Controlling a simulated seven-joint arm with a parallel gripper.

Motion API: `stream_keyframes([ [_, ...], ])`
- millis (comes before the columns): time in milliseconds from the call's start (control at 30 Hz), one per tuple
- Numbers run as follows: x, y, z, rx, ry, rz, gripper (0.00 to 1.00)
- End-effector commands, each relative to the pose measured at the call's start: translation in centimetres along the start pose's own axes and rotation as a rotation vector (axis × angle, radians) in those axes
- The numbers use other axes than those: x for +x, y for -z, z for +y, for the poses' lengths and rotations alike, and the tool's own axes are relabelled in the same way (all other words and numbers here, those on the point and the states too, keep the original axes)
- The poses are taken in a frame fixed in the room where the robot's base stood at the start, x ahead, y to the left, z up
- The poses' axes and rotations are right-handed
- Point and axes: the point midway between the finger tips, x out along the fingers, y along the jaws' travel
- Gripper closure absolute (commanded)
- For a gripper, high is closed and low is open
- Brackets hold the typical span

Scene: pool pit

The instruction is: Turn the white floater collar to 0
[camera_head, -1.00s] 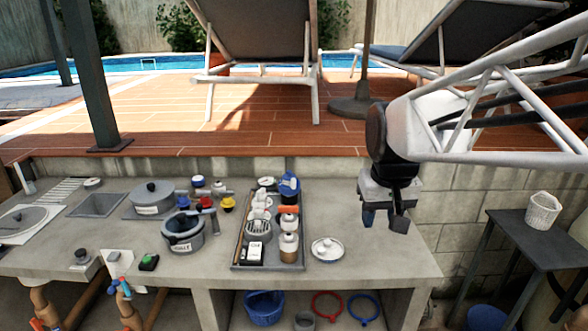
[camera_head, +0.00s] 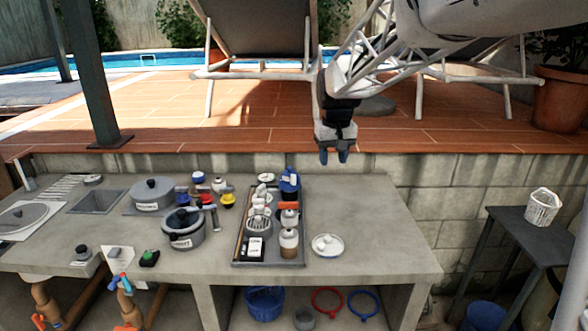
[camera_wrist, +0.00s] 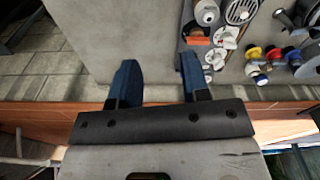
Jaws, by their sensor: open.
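Several small white pieces stand in a dark tray (camera_head: 240,258) on the stone counter. Among them are a round slotted white piece (camera_head: 258,227) and a white jar (camera_head: 289,240). I cannot tell for sure which one is the floater, and no collar marking is readable. The slotted piece also shows at the top of the wrist view (camera_wrist: 240,10). My gripper (camera_head: 335,157) is open and empty, pointing down above the counter's back edge, behind and to the right of the tray. Its two blue fingers are apart in the wrist view (camera_wrist: 158,82).
A white lidded dish (camera_head: 327,246) sits right of the tray. A grey pot (camera_head: 184,236) and coloured valve knobs (camera_head: 228,200) stand to the left. The counter right of the dish (camera_head: 390,235) is clear. Loungers stand on the raised tiled deck behind.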

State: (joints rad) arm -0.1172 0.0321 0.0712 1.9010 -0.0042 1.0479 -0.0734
Motion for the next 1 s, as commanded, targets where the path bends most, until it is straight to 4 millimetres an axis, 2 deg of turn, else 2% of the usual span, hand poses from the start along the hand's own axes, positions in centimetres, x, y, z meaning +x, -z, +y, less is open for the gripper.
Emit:
stream_keyframes([
  [100,1.1,3.0,-0.5,-0.015,0.002,-0.011,0.57],
  [600,6.5,14.4,-2.9,-0.078,0.01,-0.052,0.57],
  [800,9.4,18.7,-4.1,-0.102,0.013,-0.069,0.57],
  [1000,11.9,21.9,-5.2,-0.123,0.015,-0.082,0.57],
])
